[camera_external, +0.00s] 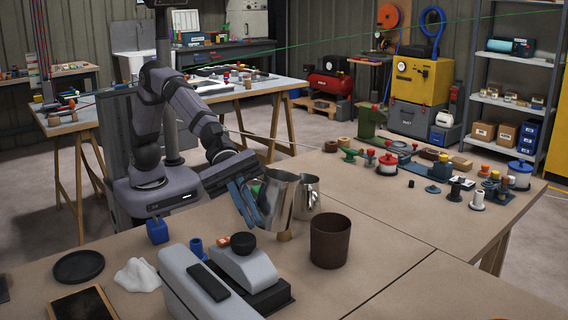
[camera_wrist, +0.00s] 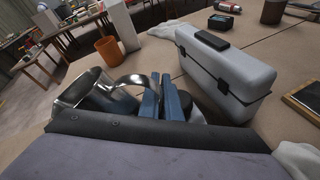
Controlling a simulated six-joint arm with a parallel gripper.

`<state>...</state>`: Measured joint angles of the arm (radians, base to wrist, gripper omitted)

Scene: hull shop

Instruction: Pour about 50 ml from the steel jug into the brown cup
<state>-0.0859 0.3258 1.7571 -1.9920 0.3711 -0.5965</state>
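The steel jug (camera_external: 281,199) is at mid-table in the external view, slightly tilted. It also shows in the wrist view (camera_wrist: 98,97), its handle reaching my gripper's blue fingers. My gripper (camera_external: 246,203) is shut on the jug's handle; the fingers also show in the wrist view (camera_wrist: 164,101). The dark brown cup (camera_external: 330,242) stands upright to the right of the jug and nearer the external camera, apart from it. An orange-brown cup (camera_wrist: 108,51) and a darker brown one (camera_wrist: 272,11) show in the wrist view; I cannot tell which matches. The jug's contents are hidden.
A second steel vessel (camera_external: 307,196) stands behind the jug. A grey case (camera_external: 190,283) and a grey device with a black knob (camera_external: 243,263) lie in front. A black dish (camera_external: 79,266) and white cloth (camera_external: 137,275) lie left. Table right of the cup is clear.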

